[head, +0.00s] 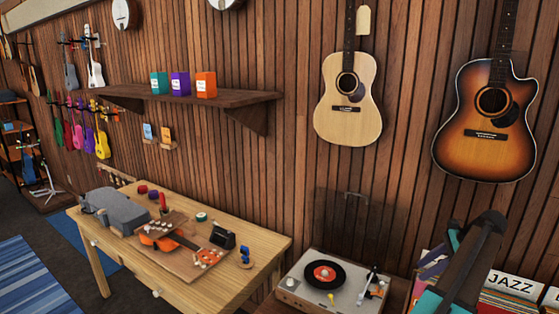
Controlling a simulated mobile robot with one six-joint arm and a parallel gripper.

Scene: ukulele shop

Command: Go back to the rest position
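A dark part with teal pieces, which looks like part of my own arm, rises at the lower right in the head view, in front of the record sleeves. My gripper's fingers do not show, so I cannot see what they hold. The workbench (262,246) stands at the lower left with an orange ukulele (168,240) lying on a board (190,262). A grey case (117,210) is at its left end.
A turntable (300,292) with a black record sits right of the bench. Record sleeves (516,284) stand at the right edge. Guitars (360,125) (470,160) hang on the wood wall. A shelf (235,97) holds three boxes. Floor with a blue rug (35,280) is clear.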

